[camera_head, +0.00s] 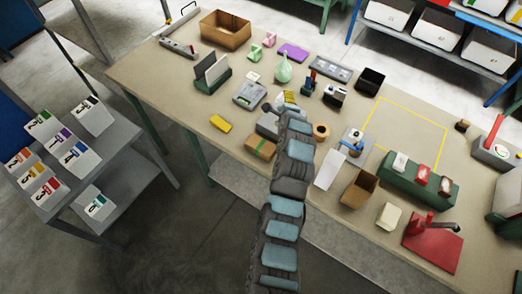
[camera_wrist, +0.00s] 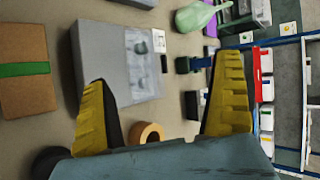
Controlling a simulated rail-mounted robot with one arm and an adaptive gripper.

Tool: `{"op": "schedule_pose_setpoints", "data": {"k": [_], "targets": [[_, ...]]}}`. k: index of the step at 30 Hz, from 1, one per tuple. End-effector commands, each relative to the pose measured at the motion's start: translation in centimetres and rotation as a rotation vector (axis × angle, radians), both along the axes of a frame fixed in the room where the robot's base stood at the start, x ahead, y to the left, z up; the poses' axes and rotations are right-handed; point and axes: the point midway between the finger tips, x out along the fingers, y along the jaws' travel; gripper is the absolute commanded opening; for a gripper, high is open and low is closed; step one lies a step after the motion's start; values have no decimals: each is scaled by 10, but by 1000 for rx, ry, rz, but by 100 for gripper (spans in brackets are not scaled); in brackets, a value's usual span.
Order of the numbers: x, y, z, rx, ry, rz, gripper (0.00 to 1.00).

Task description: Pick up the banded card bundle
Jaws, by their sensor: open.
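The banded card bundle, a brown block with a green band, lies flat near the table's front edge in the head view (camera_head: 258,147). In the wrist view it is at the far left (camera_wrist: 25,92), outside the space between the fingers. My gripper (camera_head: 289,97) is above the table, beyond the bundle and to its right in the head view. Its two yellow fingers are spread wide in the wrist view (camera_wrist: 165,75), with nothing held between them. My arm hides part of the table to the right of the bundle.
A grey box (camera_wrist: 98,50) with a clear panel lies beside the bundle. An orange-brown tape roll (camera_head: 321,130) is to the right of my arm. A yellow packet (camera_head: 221,124) lies left of the bundle. An open brown box (camera_head: 359,188) stands further right.

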Motion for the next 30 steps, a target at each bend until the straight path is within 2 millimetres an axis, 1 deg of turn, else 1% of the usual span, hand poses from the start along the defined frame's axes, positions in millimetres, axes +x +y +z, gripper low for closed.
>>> {"op": "schedule_pose_setpoints", "data": {"k": [2,5,7,11,12,16,19,23,26,30], "targets": [[-2,3,-9,81,93,-6,96],[-11,8,-13,177,218,-19,96],[-21,12,-18,236,316,-33,96],[-42,16,-17,326,486,-68,96],[-50,17,-17,348,538,-80,96],[-71,18,-12,395,673,-118,96],[-84,18,-9,416,746,-142,96],[-92,19,-7,427,793,-158,96],[-93,21,-14,429,805,-160,96],[-89,27,-33,427,804,-160,96]]}}
